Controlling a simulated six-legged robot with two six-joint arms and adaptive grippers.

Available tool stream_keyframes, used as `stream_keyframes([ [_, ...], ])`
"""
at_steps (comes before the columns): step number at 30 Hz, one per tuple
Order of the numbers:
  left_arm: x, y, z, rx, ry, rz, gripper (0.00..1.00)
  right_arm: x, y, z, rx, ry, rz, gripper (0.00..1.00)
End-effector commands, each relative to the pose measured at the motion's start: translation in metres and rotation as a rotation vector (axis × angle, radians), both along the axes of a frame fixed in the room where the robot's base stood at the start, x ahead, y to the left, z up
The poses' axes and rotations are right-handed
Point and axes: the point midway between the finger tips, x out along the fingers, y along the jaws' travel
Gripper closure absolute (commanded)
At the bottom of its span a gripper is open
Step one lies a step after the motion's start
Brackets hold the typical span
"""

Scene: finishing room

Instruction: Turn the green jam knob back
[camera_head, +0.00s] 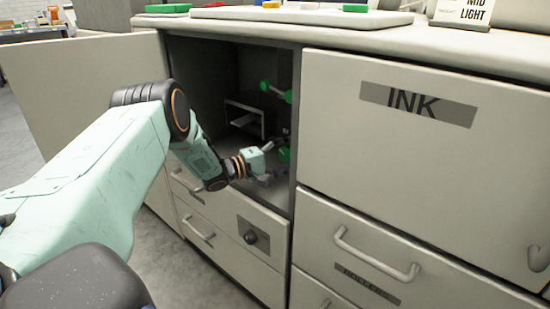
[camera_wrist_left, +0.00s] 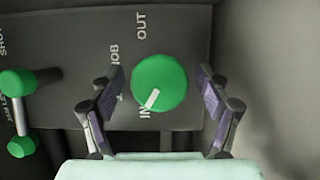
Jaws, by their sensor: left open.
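The green jam knob (camera_wrist_left: 159,83) is a round green dial with a white pointer mark in the left wrist view. It sits on a dark grey panel (camera_wrist_left: 100,20) lettered "OUT" above it and "IN" below, and its pointer is toward "IN". My left gripper (camera_wrist_left: 158,92) is open, with one finger on each side of the knob and a gap to each. My right gripper is not in view.
Left of the knob is a green-ended lever (camera_wrist_left: 17,83). The open cabinet (camera_head: 200,60) has its door (camera_head: 80,90) swung to the left. A small grey bracket (camera_head: 245,118) stands inside. A closed "INK" door (camera_head: 400,140) and handled drawers flank it.

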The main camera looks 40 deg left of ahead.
Motion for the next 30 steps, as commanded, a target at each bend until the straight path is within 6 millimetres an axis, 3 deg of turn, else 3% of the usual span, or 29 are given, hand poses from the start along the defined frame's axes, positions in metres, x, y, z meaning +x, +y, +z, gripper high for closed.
stream_keyframes([
  [15, -0.082, 0.043, 0.001, -0.005, -0.003, 0.004, 0.23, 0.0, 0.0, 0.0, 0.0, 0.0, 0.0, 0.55],
  [21, -0.098, 0.05, 0.0, -0.002, -0.002, 0.002, 0.23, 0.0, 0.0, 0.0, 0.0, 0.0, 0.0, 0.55],
  [30, -0.102, 0.051, 0.0, -0.001, -0.002, 0.0, 0.23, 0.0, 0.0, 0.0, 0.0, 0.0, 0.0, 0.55],
])
